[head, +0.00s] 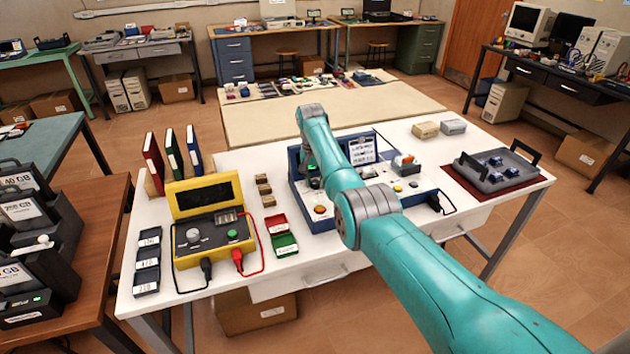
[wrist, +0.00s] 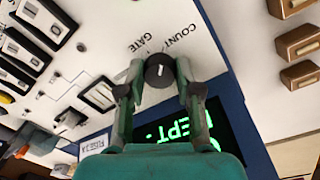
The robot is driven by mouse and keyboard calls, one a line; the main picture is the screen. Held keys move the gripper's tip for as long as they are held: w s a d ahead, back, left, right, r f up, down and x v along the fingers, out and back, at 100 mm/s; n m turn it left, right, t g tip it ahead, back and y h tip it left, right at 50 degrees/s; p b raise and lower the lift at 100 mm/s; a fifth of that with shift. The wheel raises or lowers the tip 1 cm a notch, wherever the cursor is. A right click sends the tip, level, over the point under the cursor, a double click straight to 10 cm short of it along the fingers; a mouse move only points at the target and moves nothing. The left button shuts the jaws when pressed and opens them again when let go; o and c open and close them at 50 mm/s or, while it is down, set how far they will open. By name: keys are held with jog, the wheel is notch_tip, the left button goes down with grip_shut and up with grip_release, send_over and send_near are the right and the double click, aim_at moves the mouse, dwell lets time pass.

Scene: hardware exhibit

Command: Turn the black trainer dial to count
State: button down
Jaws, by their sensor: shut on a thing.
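The black trainer dial (wrist: 158,71) shows in the wrist view on the white panel, with a short white mark on its face. The words GATE (wrist: 140,42) and COUNT (wrist: 178,36) are printed above it in that picture. The mark appears to point up between them, but it is too small to be sure. My gripper (wrist: 157,77) is shut on the dial, one finger on each side. In the head view the trainer (head: 322,211) stands on the white table. My arm hides the dial there.
A green lit display (wrist: 205,135) is beside my fingers, partly covered. In the head view, a yellow meter case (head: 208,190) stands left of the trainer, with red and green trays (head: 286,243) between. A grey tray (head: 497,172) lies to the right.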

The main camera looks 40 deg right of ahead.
aim_at(313, 182)
jog(key=c, duration=0.8)
grip_release()
jog(key=r, duration=1.2)
jog(key=shift+w+a, duration=0.2)
jog(key=shift+w, duration=0.1)
